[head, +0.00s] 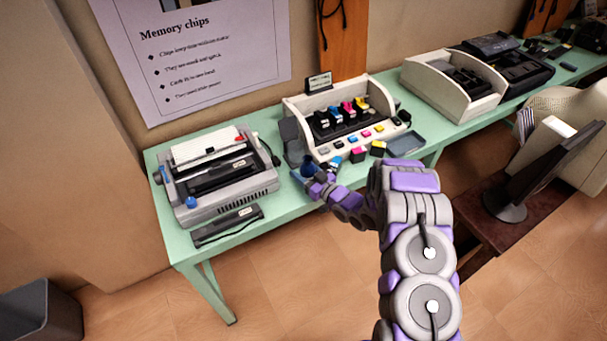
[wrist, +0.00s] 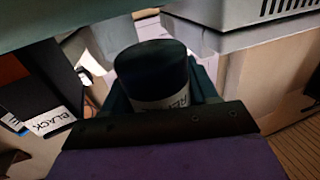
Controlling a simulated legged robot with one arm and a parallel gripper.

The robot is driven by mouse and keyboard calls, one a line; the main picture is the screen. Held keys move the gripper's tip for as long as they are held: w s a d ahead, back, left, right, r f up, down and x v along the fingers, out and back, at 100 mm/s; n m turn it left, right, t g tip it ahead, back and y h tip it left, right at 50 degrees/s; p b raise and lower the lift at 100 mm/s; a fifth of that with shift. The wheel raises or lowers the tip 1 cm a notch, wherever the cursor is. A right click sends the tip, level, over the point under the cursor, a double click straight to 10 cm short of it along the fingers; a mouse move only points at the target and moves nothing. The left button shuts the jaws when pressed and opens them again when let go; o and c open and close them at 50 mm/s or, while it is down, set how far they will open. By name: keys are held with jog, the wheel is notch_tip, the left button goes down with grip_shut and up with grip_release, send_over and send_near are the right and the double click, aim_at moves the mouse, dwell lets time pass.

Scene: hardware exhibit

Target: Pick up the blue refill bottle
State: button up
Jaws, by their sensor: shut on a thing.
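The blue refill bottle (head: 308,164) is at the front edge of the green table, beside the left end of the cream cartridge printer. My gripper (head: 314,175) reaches it from the front and is shut on it. In the wrist view the bottle (wrist: 152,68) looks dark blue, with a rounded top and a pale, partly hidden label. It stands between the jaws, and the dark gripper edge hides its lower part. I cannot tell whether it touches the table.
A grey printer (head: 215,175) and a black bar (head: 228,226) lie to the left on the table (head: 165,165). The cartridge printer (head: 345,110), small cartridges and a shallow tray (head: 405,142) are to the right. A cartridge labelled BLACK (wrist: 45,115) is close by in the wrist view.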

jog(key=s+d+r+p, duration=0.2)
jog(key=s+d, duration=0.1)
jog(key=d, duration=1.2)
jog(key=shift+s+d+p, duration=0.2)
jog(key=shift+d+p, duration=0.1)
jog(key=shift+p, duration=0.05)
jog(key=shift+d, duration=0.1)
dwell(0.5)
